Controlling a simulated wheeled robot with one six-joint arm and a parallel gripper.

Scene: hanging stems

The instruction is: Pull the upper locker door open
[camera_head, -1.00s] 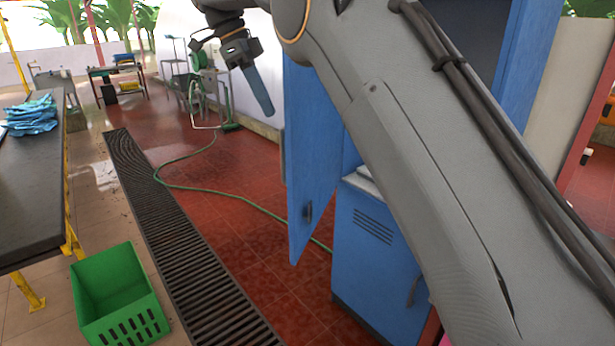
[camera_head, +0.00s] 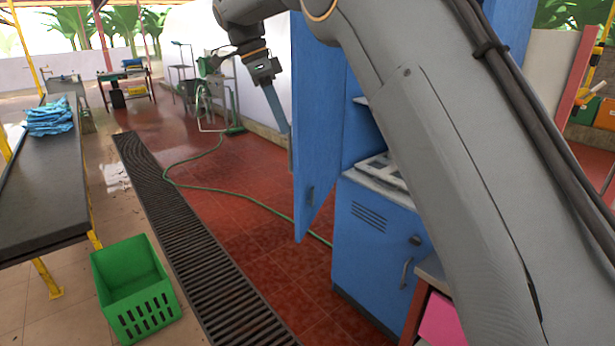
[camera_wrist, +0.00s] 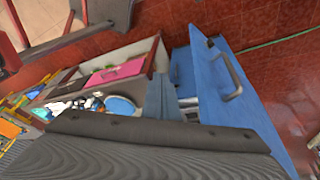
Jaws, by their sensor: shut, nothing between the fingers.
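The upper locker door (camera_head: 318,140) is blue and stands swung well open, out from the locker body toward the left. My arm hides much of the locker's inside.
The lower locker door (camera_head: 372,245) is shut, with vents and a handle. A green crate (camera_head: 135,290) stands left, beside a floor drain (camera_head: 190,235). A green hose (camera_head: 240,200) crosses the red floor. A dark bench (camera_head: 45,180) holds blue cloths.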

